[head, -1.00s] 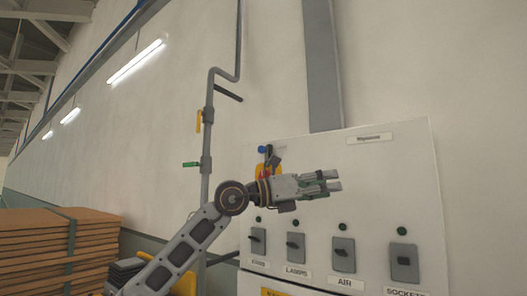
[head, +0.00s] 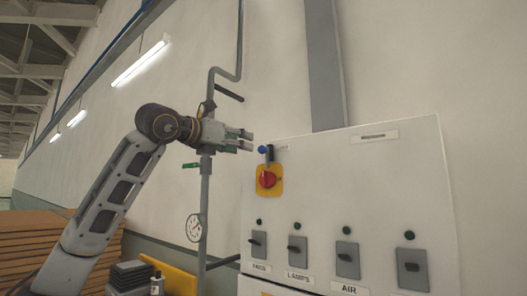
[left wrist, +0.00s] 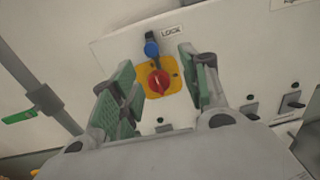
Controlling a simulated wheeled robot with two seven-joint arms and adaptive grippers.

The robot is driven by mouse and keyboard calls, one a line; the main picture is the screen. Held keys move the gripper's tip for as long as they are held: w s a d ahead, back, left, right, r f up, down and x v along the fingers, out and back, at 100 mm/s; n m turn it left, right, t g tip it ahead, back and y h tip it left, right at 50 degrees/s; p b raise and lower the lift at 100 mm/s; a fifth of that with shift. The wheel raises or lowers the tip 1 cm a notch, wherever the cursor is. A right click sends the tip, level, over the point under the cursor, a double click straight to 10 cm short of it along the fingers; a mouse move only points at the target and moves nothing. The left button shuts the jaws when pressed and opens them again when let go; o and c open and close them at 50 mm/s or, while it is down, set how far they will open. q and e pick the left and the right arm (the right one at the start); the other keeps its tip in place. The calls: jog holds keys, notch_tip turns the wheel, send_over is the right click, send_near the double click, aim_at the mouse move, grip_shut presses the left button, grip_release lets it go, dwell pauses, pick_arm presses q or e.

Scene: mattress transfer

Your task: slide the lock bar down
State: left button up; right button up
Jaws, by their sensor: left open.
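In the left wrist view the lock bar (left wrist: 153,60) and the red switch (left wrist: 158,82) show between the fingers. My left gripper (head: 249,140) is open and empty, up and left of the blue knob in the head view. In the left wrist view its green-padded fingers (left wrist: 156,65) are spread. My right gripper is not in view.
The white cabinet (head: 400,190) carries a lower row of grey switches with green lamps. A grey pipe (head: 205,185) with a green valve handle (head: 191,165) and a gauge (head: 194,228) runs along the wall at left. Stacked brown boards (head: 35,245) stand at lower left.

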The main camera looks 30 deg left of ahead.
pick_arm(q)
jog(key=a+y, duration=0.1)
jog(key=p, duration=0.1)
send_near(260, 149)
jog(key=w, duration=0.3)
jog(key=shift+n, duration=0.3)
jog(key=w, duration=0.2)
jog(key=w+p, duration=0.1)
jog(key=w, duration=0.1)
jog(key=w+d+p, duration=0.1)
jog(key=w, duration=0.1)
jog(key=shift+w, duration=1)
jog(key=shift+c, duration=0.4)
grip_shut()
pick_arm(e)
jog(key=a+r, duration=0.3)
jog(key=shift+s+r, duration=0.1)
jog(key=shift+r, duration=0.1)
